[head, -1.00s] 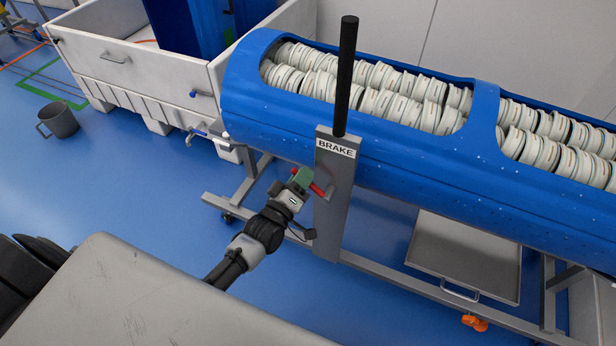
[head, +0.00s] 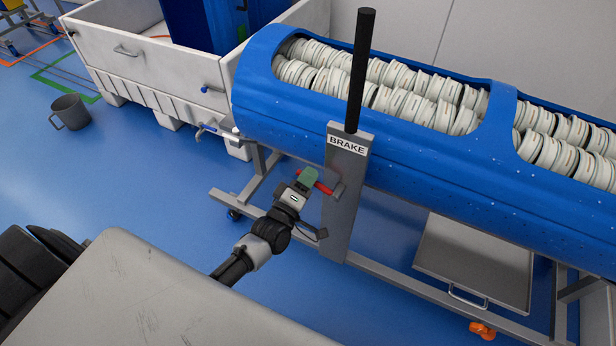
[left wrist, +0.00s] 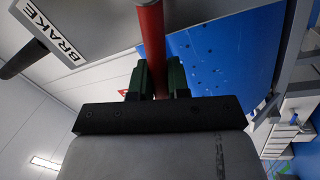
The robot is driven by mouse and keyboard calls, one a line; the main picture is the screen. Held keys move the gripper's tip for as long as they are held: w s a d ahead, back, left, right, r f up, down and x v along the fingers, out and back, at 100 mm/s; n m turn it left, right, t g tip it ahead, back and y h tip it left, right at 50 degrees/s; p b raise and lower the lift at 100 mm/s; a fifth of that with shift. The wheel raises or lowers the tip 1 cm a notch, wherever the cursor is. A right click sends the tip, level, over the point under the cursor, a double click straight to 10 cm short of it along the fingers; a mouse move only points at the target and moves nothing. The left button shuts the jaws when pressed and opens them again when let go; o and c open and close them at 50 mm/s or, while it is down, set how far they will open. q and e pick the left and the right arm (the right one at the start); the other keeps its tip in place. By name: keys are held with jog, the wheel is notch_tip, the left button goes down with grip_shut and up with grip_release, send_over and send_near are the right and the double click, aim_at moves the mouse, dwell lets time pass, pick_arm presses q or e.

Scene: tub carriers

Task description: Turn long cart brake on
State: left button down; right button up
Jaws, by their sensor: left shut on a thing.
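The long cart (head: 440,150) is a blue trough on a grey frame, filled with rows of white round pieces. A grey post (head: 345,210) with a BRAKE label (head: 347,145) and a black upright bar (head: 360,70) stands at its near side. The red brake lever (head: 322,187) sticks out to the left from the post, below the label. My left gripper (head: 307,177) is at the lever. In the left wrist view, its green fingers (left wrist: 157,80) are shut on the red lever (left wrist: 152,35), one on each side. The right gripper is not in view.
A white bin (head: 150,70) with a blue tub (head: 200,25) stands behind at the left. A grey mug (head: 70,111) is on the floor. Blue floor is free at the left.

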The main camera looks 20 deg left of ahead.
pick_arm(q)
jog(key=c, duration=1.1)
grip_release()
jog(key=shift+f, duration=0.1)
jog(key=v, duration=1.1)
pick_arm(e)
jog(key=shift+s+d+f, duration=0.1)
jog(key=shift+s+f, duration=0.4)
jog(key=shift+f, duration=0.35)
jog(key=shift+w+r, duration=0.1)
